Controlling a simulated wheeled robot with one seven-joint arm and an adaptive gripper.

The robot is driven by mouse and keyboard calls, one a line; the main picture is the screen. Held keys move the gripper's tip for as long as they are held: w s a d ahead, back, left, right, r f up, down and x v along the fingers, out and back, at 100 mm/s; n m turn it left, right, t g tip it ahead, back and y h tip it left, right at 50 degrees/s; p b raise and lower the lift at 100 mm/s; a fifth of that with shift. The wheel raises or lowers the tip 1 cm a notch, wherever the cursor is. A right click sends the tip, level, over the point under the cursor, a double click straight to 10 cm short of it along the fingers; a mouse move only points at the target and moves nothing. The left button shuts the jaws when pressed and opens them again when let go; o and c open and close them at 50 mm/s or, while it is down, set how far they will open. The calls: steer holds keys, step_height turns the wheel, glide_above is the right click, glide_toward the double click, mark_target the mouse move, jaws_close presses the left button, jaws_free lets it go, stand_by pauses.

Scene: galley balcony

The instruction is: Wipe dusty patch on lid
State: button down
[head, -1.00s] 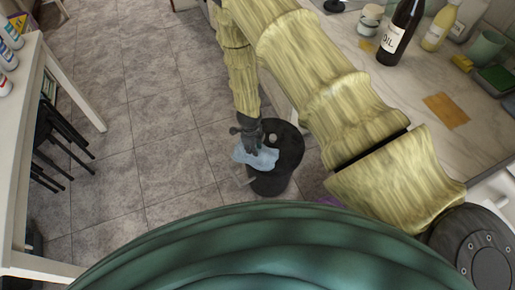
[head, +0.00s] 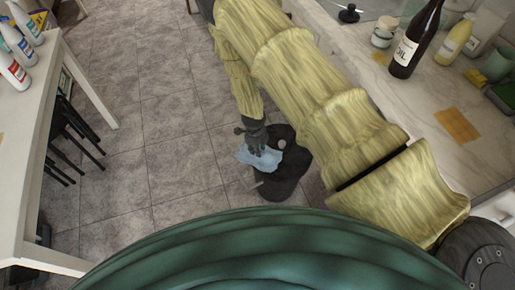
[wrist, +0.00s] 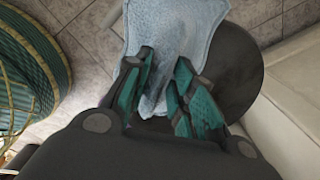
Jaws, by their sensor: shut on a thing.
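A dark round bin (head: 285,182) stands on the tiled floor, and its dark lid (head: 293,155) faces up. A small pale round spot (head: 282,144) shows on the lid; I cannot tell whether it is dust or a knob. My gripper (head: 257,150) is over the lid's left part, shut on a light blue cloth (head: 262,160). The cloth hangs over the lid's near left edge. In the wrist view the cloth (wrist: 175,30) spreads out from between my green-padded fingers (wrist: 165,68), with the dark lid (wrist: 238,75) beside and behind it. Whether the cloth touches the lid is unclear.
A marble counter (head: 415,125) runs along the right, with an oil bottle (head: 414,40) and jars. A white table (head: 22,125) with spray bottles (head: 14,70) stands at left, dark stools (head: 72,130) beneath it. The floor between table and bin is clear.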

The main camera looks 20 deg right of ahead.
steer(key=shift+s+a+r+p, duration=0.1)
steer(key=shift+a+r+p, duration=0.05)
steer(key=shift+r+p, duration=1.3)
steer(key=shift+s+a+r+p, duration=0.1)
steer(key=shift+r+p, duration=0.75)
steer(key=shift+r, duration=1.05)
